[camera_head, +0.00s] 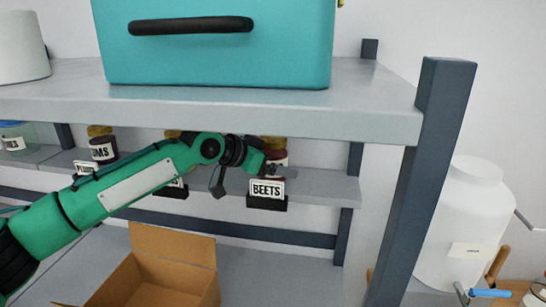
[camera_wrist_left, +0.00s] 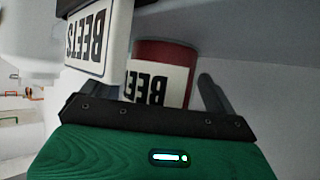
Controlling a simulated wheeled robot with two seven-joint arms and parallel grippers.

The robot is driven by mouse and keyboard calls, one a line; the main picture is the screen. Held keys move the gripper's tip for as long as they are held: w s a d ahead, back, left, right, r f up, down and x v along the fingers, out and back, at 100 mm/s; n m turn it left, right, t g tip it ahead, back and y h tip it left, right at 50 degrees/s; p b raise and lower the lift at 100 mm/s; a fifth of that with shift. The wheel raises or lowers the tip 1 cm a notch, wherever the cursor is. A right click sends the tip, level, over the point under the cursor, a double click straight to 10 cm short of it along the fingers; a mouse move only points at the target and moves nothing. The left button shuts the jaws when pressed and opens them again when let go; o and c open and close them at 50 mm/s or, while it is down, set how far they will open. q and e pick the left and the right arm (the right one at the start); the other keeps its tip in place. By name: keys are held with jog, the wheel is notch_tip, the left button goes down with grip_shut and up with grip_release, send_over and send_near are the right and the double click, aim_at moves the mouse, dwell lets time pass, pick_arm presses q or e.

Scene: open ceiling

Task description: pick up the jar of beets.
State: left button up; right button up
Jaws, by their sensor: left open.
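The jar of beets (camera_head: 281,156) stands on the lower shelf behind the black-based BEETS sign (camera_head: 267,190), partly hidden by my gripper. In the left wrist view the jar (camera_wrist_left: 165,55) is dark red with a white label, and the sign (camera_wrist_left: 92,40) is close on the left, covering part of it. My left gripper (camera_head: 270,171) is at the jar, just above the sign. It is open, with one finger visible to the right of the jar in the wrist view; the other is mostly hidden near the sign. Contact cannot be told. My right gripper is not in view.
The upper shelf (camera_head: 385,125) overhangs the jar and carries a teal box (camera_head: 215,55). Other jars (camera_head: 103,148) with signs stand to the left. A shelf post (camera_head: 420,170) rises at right. An open cardboard box (camera_head: 160,285) sits below.

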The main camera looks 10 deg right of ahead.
pick_arm(q)
jog(key=c, duration=1.3)
jog(key=shift+r, duration=0.1)
jog(key=shift+c, duration=0.8)
jog(key=shift+r, duration=0.1)
